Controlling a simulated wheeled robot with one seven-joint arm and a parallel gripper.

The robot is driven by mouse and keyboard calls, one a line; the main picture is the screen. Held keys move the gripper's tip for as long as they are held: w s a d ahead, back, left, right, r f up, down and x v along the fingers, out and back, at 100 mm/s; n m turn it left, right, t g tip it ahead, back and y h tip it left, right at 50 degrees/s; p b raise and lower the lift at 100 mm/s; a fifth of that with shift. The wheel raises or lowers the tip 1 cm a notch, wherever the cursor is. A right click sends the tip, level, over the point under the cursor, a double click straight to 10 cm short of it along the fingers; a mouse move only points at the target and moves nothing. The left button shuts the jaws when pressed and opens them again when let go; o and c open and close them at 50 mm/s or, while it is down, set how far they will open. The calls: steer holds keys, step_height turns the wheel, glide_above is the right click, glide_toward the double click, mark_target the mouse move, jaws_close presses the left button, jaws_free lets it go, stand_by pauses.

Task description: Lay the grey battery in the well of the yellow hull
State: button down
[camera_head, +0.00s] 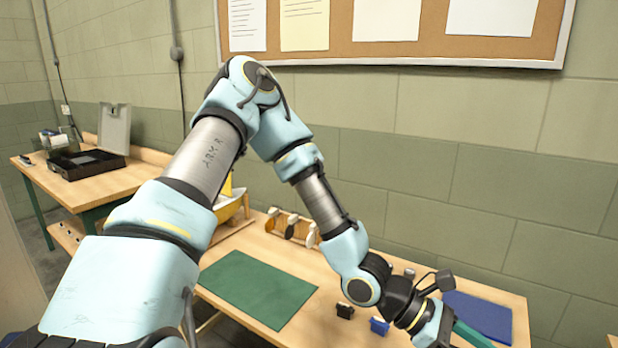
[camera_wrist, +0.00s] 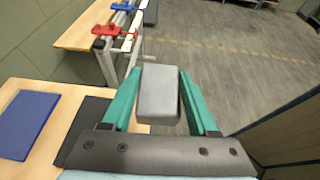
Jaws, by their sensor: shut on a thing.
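My gripper (camera_wrist: 160,75) shows in the wrist view with its two teal fingers shut on a grey block, the grey battery (camera_wrist: 158,98). The battery is held between the fingers, over the floor just beyond the bench edge. In the head view my gripper (camera_head: 468,336) is at the bottom right, partly cut off by the frame, and the battery is not visible there. A yellow hull (camera_head: 229,207) stands at the back left of the bench, partly hidden behind my arm. Its well cannot be seen.
The bench holds a green mat (camera_head: 258,288), a blue mat (camera_head: 480,315), a wooden rack (camera_head: 290,226), a black block (camera_head: 345,310) and a blue block (camera_head: 379,326). A side table with an open black case (camera_head: 87,162) stands far left. Red clamps (camera_wrist: 115,31) sit on another table.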

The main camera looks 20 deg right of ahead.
steer(key=w+a+f+n+t+h, duration=0.1)
steer(key=w+a+f+n+t, duration=0.3)
steer(key=w, duration=0.5)
steer(key=w+a+f+n+t+h, duration=0.15)
steer(key=w+a+n+t, duration=0.35)
steer(key=w, duration=0.5)
steer(key=w+a+f+n+t+h, duration=0.1)
steer(key=w+a+f+n+t, duration=0.25)
steer(key=w, duration=0.55)
steer(key=w+a+f+n+t+y, duration=0.1)
steer(key=w+a+n+t+y, duration=0.3)
steer(key=a, duration=0.7)
steer(key=w+a+n+t, duration=0.2)
steer(key=w+a, duration=0.3)
steer(key=a, duration=0.6)
steer(key=w+a+f+n+t+y, duration=0.1)
steer(key=w+a+n+t+y, duration=0.3)
steer(key=a, duration=0.7)
step_height(320, 180, down, 10)
steer(key=m+g+h+b, duration=0.1)
steer(key=b, duration=0.9)
steer(key=shift+w+r, duration=0.2)
steer(key=shift+w, duration=0.25)
steer(key=shift+h, duration=0.25)
